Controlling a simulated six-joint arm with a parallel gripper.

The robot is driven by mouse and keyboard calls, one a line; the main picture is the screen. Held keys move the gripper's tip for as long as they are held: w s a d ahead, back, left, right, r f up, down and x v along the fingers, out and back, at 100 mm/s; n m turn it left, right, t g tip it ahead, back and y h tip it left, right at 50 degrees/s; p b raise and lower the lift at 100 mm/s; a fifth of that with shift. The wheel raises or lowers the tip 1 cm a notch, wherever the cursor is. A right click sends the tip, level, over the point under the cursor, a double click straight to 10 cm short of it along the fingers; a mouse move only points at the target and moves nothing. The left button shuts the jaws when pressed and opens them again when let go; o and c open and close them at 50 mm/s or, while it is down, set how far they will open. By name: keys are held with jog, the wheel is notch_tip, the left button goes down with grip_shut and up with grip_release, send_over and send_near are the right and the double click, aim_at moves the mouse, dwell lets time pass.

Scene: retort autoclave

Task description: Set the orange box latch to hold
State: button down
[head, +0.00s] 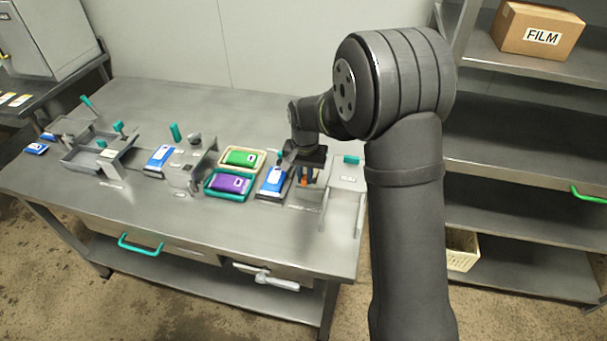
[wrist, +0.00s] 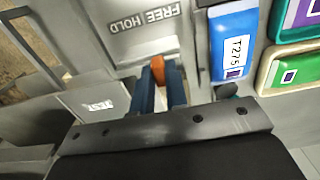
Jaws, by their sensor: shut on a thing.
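My gripper (head: 305,177) points down at the right part of the steel table. In the wrist view its two blue fingers (wrist: 161,92) are shut on the orange latch (wrist: 158,69). The latch is small and mostly covered by the fingers; in the head view a bit of orange (head: 304,183) shows between them. A grey plate marked FREE HOLD (wrist: 145,22) lies just beyond the latch, its lettering upside down in the wrist view. Which word the latch points to cannot be told.
A blue T275 pack (wrist: 234,48) lies close beside the fingers. Teal (head: 214,193) and cream (head: 261,169) trays hold purple and green packs. A grey stand marked TEST (wrist: 95,103) with a teal handle (head: 351,160) rises on the other side. The table's back is clear.

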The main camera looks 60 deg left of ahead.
aim_at(315, 185)
jog(key=shift+w+d, duration=1.05)
jog(key=shift+w, duration=0.1)
jog(key=c, duration=1.4)
grip_release()
jog(key=shift+c, duration=0.2)
jog(key=shift+r, duration=0.15)
notch_tip(315, 185, up, 17)
notch_tip(315, 185, down, 17)
jog(key=shift+f, duration=0.15)
